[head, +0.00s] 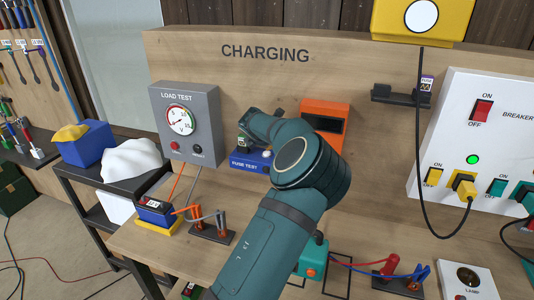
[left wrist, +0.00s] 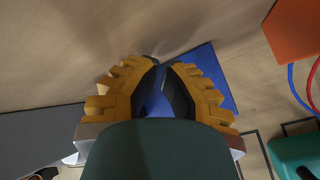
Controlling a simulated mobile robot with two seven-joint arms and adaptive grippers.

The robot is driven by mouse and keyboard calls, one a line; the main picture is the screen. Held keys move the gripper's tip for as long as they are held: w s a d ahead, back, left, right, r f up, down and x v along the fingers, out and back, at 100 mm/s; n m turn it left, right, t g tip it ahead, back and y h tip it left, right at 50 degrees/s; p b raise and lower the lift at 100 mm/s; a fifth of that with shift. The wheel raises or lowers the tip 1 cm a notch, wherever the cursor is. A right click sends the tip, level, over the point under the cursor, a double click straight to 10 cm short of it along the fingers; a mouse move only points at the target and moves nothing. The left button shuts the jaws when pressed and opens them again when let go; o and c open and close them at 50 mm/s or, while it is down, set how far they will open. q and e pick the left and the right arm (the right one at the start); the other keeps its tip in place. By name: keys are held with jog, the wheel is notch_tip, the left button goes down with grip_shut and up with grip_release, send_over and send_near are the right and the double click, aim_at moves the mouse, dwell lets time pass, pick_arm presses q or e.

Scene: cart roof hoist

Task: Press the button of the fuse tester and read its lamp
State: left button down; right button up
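In the left wrist view the blue tester (left wrist: 212,80) lies behind and between the fingers. My left gripper (left wrist: 162,68) has its fingertips together, with nothing seen held between them. Whether it touches the tester is unclear. My right gripper is not in view.
The grey load tester (head: 205,105) stands left of the fuse tester. An orange box (head: 325,112) stands close on its right. A white breaker panel (head: 475,140) is at right.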

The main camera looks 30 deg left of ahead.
aim_at(266, 151)
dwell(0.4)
pick_arm(q)
jog(key=shift+f, duration=0.45)
jog(key=shift+f+b, duration=0.4)
jog(key=shift+b, duration=0.05)
dwell(0.5)
dwell(0.4)
jog(key=shift+r+p, duration=0.9)
notch_tip(266, 151, up, 2)
jog(key=shift+r+p, duration=0.2)
jog(key=shift+p, duration=1)
jog(key=shift+r+p, duration=0.65)
jog(key=shift+r, duration=0.6)
